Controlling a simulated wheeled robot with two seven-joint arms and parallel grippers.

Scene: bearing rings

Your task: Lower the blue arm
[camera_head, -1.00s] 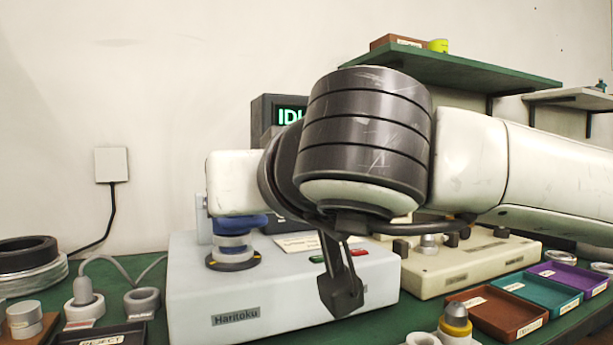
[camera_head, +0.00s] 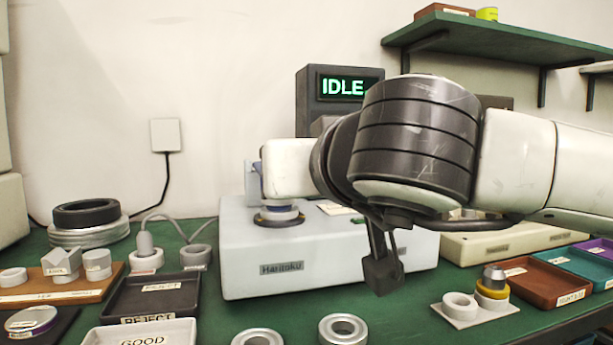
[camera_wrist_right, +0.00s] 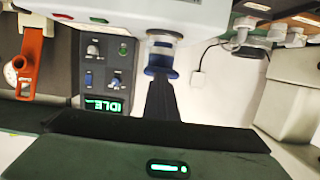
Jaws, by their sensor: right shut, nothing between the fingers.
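The white machine (camera_head: 330,262) stands on the green bench. At its back left, a blue piece (camera_head: 268,206) sits above a grey and dark disc; my right arm hides much of it. In the right wrist view, which is upside down, the blue piece (camera_wrist_right: 160,71) shows below a pale cylinder, just beyond my black fingers. I cannot tell its full shape or whether the fingers touch it. My right gripper (camera_head: 383,277) is shut and empty, its dark fingers hanging over the machine's front right. My left gripper is not in view.
The IDLE display (camera_head: 350,88) stands behind the machine. A reject tray (camera_head: 150,298), a good tray (camera_head: 140,333) and loose rings (camera_head: 343,329) lie in front. Coloured trays (camera_head: 530,280) are at right. A green shelf (camera_head: 500,48) overhangs the back right.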

